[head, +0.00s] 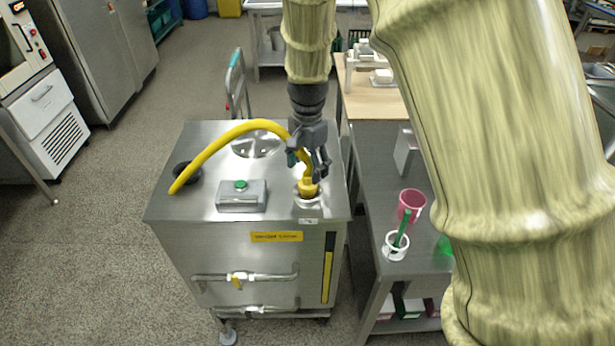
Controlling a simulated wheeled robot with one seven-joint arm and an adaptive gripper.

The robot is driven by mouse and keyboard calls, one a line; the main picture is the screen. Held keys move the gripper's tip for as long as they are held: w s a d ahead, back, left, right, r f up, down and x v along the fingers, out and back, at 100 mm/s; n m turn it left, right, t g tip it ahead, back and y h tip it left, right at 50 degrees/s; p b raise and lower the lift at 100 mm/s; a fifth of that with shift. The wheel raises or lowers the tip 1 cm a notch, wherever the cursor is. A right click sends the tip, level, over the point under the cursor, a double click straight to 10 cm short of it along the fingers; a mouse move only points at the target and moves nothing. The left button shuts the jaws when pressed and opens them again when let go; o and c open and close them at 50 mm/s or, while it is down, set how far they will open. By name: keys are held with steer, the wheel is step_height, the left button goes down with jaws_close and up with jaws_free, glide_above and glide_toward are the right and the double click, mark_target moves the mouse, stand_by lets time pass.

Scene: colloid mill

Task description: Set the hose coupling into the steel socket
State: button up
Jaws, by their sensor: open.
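The yellow hose coupling (308,187) stands roughly upright at the steel socket (308,201) on the front right of the steel cabinet's top. Its lower end appears to be in or on the socket; how deep it sits I cannot tell. A yellow hose (232,131) arcs from the coupling to the left over the cabinet top. My gripper (312,175) is just above and around the upper part of the coupling, pointing down, with its jaws open. The gripper hides part of the hose and coupling.
The steel cabinet (275,285) carries a grey box with a green button (241,195) and a dark round part (187,171). To the right, a grey table (375,225) holds a pink mug (411,204) and a white holder (396,246). My arm covers the right side.

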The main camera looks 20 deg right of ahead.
step_height(320, 180, up, 7)
steer(key=b, duration=0.1)
steer(key=shift+f, duration=0.2)
stand_by(1.4)
